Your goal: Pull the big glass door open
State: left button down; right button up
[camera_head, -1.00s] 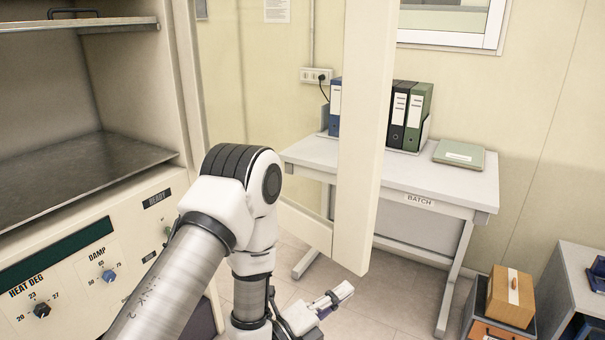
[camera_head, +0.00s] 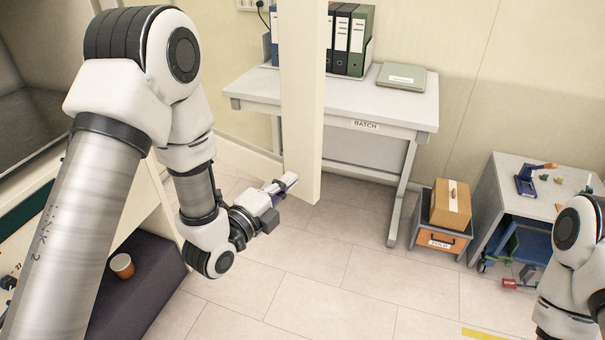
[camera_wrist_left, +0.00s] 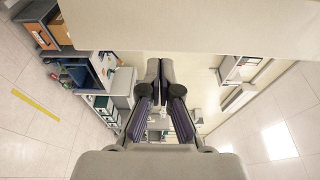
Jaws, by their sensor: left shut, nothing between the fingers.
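The big glass door stands swung out from the cabinet. Its cream frame (camera_head: 302,110) runs upright in the middle of the head view, with the pane to its left. In the wrist view a broad cream surface (camera_wrist_left: 200,25), probably the door frame, fills the top. My left gripper (camera_head: 287,183) is shut and empty at the frame's lower end; I cannot tell whether it touches. Its closed fingers also show in the wrist view (camera_wrist_left: 160,75). My right arm is at the lower right, its gripper outside the view.
A cup (camera_head: 122,266) is at lower left. The middle floor is clear.

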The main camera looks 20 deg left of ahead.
aim_at(309, 162)
pick_arm(q)
jog(key=x, duration=0.1)
jog(key=p+x, duration=0.1)
jog(key=x, duration=0.1)
jog(key=p+x, duration=0.1)
jog(key=shift+w+r, duration=0.3)
jog(key=shift+w, duration=0.1)
jog(key=shift+w+d+f, duration=0.15)
jog(key=shift+w, duration=0.3)
jog(key=shift+f, duration=0.1)
jog(key=shift+w, duration=0.15)
